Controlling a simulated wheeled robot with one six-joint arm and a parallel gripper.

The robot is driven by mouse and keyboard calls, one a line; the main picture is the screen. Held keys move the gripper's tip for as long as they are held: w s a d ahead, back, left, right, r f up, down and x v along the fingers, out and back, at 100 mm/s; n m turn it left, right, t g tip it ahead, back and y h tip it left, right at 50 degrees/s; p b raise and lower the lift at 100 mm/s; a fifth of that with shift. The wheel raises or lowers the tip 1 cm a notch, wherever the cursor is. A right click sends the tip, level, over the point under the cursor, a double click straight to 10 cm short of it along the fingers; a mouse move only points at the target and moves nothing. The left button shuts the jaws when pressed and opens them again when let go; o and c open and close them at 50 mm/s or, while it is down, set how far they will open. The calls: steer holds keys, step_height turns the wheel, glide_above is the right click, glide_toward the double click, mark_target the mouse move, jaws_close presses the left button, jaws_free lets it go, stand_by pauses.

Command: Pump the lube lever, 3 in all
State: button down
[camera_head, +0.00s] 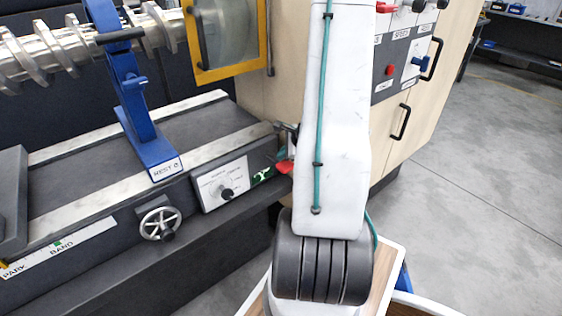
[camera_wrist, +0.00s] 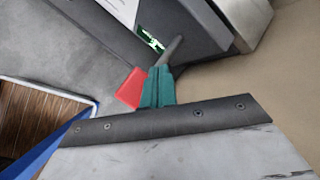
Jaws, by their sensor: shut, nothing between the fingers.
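The lube lever has a grey rod and a red grip. In the wrist view its red grip (camera_wrist: 130,90) shows left of my gripper's teal fingers, and the grey rod runs up from behind the fingertips toward the dark machine side. In the head view the red grip (camera_head: 284,168) shows just left of my white arm, beside the green sticker (camera_head: 263,176). My gripper (camera_wrist: 160,72) is shut with its tips overlapping the lever in the picture; I cannot tell whether they touch. In the head view my gripper (camera_head: 281,152) is mostly hidden by my arm.
The dark machine bed has a handwheel (camera_head: 160,223), a dial plate (camera_head: 222,186) and a blue rest (camera_head: 150,130). Grey floor is clear at the right. A blue-edged wooden surface (camera_wrist: 35,120) shows lower left in the wrist view.

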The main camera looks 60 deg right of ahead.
steer(key=shift+s+a+f, duration=0.1)
steer(key=shift+s+f, duration=0.1)
steer(key=shift+f, duration=1.25)
stand_by(1.5)
steer(key=shift+r, duration=0.1)
steer(key=shift+w+r, duration=0.15)
steer(key=shift+r, duration=0.75)
steer(key=shift+w+r, duration=0.1)
steer(key=shift+r, duration=0.8)
steer(key=shift+w+d+r, duration=0.1)
steer(key=shift+w+r, duration=0.1)
steer(key=shift+r, duration=1.05)
steer(key=shift+w+d+r, duration=0.1)
steer(key=shift+w+r, duration=0.05)
steer(key=shift+r, duration=1.1)
